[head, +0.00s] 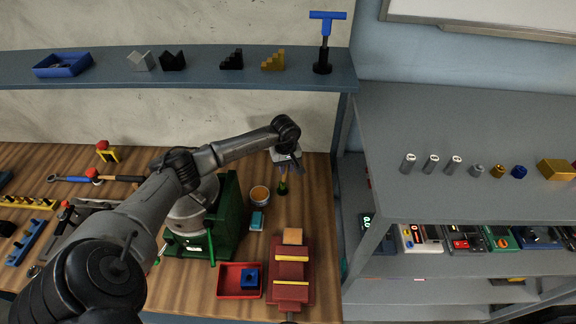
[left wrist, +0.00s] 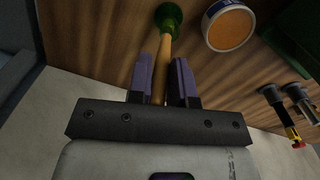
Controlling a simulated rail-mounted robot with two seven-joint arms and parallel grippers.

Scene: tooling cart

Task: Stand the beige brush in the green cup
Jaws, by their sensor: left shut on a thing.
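My left gripper (head: 284,168) points down over the wooden bench, right of an orange-filled tin. In the left wrist view its two purple fingers (left wrist: 162,85) are shut on the beige brush (left wrist: 159,76), a slim wood-coloured shaft. The far end of the brush meets the round green cup (left wrist: 170,17) at the top of that view. I cannot tell how deep the end sits in the cup or whether it only overlaps it. In the head view the green cup (head: 283,188) shows small, just below the fingers. My right gripper is not in view.
The orange-filled tin (head: 260,194) stands close left of the cup, with a teal block (head: 257,220) in front of it. A dark green machine (head: 231,215) stands further left. A red tray (head: 238,281) and a red stepped block (head: 291,270) lie nearer me.

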